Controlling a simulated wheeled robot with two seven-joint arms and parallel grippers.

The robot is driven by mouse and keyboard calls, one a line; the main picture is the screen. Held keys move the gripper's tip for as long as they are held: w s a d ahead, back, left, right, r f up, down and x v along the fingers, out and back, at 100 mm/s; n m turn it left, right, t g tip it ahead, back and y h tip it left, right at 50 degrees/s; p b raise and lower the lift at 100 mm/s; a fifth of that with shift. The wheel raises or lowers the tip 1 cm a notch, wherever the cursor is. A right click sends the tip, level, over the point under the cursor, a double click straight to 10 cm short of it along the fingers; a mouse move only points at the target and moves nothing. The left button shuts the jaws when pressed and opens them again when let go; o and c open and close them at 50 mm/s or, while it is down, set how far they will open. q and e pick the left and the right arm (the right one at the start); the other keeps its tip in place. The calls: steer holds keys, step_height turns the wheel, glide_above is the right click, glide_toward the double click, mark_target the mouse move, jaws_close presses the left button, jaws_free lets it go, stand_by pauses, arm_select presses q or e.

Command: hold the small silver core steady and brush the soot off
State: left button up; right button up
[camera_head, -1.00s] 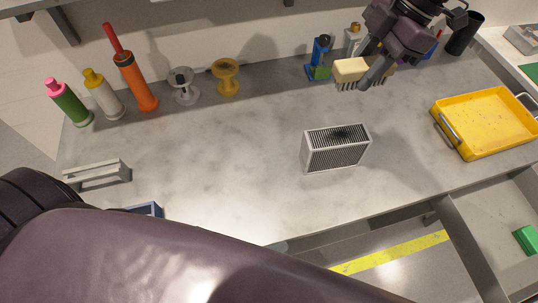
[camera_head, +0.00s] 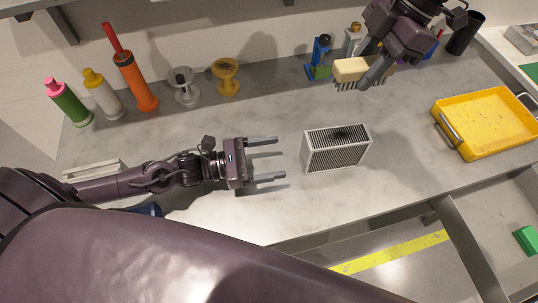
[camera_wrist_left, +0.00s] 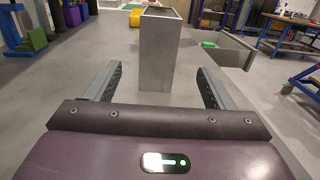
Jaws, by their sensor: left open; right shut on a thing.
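The small silver core (camera_head: 336,150) stands upright on the grey worktop, with a dark soot patch on its finned top. In the left wrist view the core (camera_wrist_left: 159,52) stands ahead, between the two finger lines. My left gripper (camera_head: 267,160) is open and empty just left of the core, fingers pointing at it and apart from it. It also shows in the left wrist view (camera_wrist_left: 157,85). My right gripper (camera_head: 376,66) is shut on a cream brush (camera_head: 352,69) with dark bristles facing down, held above and behind the core.
A yellow tray (camera_head: 487,122) stands at the right. A blue and green item (camera_head: 319,58) stands behind the brush. The worktop's front edge lies close before the core.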

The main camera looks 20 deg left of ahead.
mark_target(318, 150)
arm_select(q)
steer(key=shift+w+d+f, duration=0.1)
steer(key=shift+w+d, duration=0.15)
steer(key=shift+w, duration=0.1)
steer(key=x, duration=1.1)
steer(key=shift+d, duration=0.15)
steer(key=c, duration=1.3)
